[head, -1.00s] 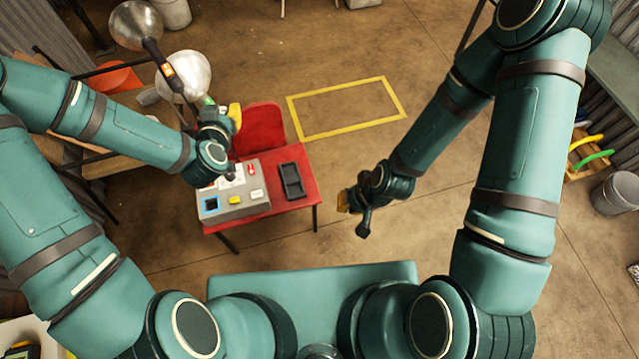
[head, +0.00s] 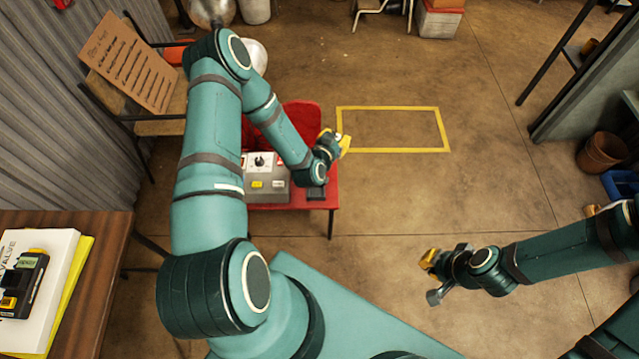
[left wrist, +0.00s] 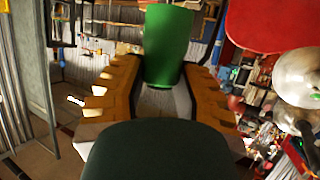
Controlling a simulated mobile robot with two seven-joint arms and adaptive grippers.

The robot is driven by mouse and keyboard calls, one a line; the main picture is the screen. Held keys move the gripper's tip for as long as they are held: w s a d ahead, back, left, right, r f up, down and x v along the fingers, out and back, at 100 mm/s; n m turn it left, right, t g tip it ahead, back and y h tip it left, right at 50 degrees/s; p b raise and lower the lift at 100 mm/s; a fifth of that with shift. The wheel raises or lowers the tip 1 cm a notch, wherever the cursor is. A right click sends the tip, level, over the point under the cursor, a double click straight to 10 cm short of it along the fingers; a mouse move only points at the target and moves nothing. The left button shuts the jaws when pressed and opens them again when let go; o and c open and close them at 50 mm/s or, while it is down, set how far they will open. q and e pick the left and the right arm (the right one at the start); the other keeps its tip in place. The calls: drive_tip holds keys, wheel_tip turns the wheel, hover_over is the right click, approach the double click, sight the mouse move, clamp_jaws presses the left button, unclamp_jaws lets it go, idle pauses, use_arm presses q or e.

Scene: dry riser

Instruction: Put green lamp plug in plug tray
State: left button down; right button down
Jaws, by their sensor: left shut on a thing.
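My left gripper (head: 337,143) is shut on the green lamp plug (left wrist: 168,45), which stands up between its yellow fingers in the left wrist view. In the head view the plug is not clearly visible. The dark plug tray (head: 316,193) lies at the right of that table, mostly hidden under my left wrist. My right gripper (head: 432,262) is over open floor at the right, and its finger opening is too small to judge.
A grey control box (head: 268,185) with a knob stands left of the tray. Silver lamps (head: 253,55) are farther back. A wooden table (head: 95,270) is at the left. Floor inside the yellow outline (head: 395,149) is clear.

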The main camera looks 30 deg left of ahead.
use_arm(q)
drive_tip(key=s+a+f, duration=0.2)
drive_tip(key=f, duration=0.5)
drive_tip(key=s+a+f, duration=0.2)
drive_tip(key=s+f, duration=0.1)
drive_tip(key=f, duration=0.4)
drive_tip(key=b, duration=0.2)
hover_over(316, 193)
wheel_tip(316, 193, down, 6)
drive_tip(key=shift+m, duration=0.3)
drive_tip(key=shift+f+b, duration=0.85)
drive_tip(key=shift+f, duration=1.55)
drive_tip(key=shift+r, duration=0.1)
drive_tip(key=c, duration=0.8)
unclamp_jaws()
drive_tip(key=shift+o, duration=0.2)
